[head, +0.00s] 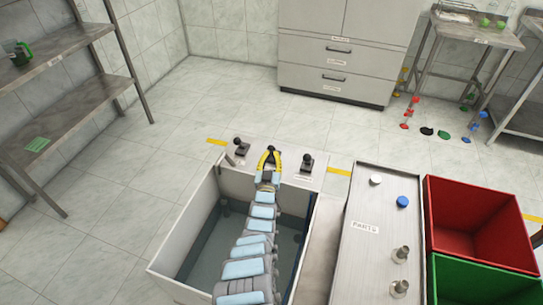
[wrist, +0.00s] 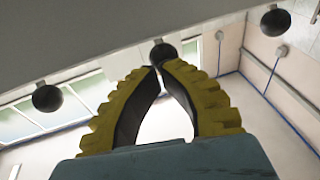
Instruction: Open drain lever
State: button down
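Levers with round black knobs stand on the light ledge at the back of the tank: one on the left (head: 237,142) and one on the right (head: 306,162). The wrist view shows three black knobs: left (wrist: 46,98), middle (wrist: 163,48) and right (wrist: 276,22). I cannot tell which is the drain lever. My gripper (head: 270,150) has yellow-and-black fingers and is at the ledge between the two visible levers. In the wrist view its fingertips (wrist: 158,66) meet just in front of the middle knob and hide its lower edge. I see nothing held; contact is unclear.
The grey open tank (head: 172,255) lies below my arm. Right of it are a parts table (head: 375,260) with caps and metal posts, a red bin (head: 480,210) and a green bin (head: 475,285). A metal shelf (head: 60,132) stands left. Floor behind the ledge is clear.

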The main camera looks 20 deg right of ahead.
jog(key=shift+w+r+p, duration=0.2)
jog(key=shift+r+p, duration=0.1)
jog(key=shift+p, duration=0.15)
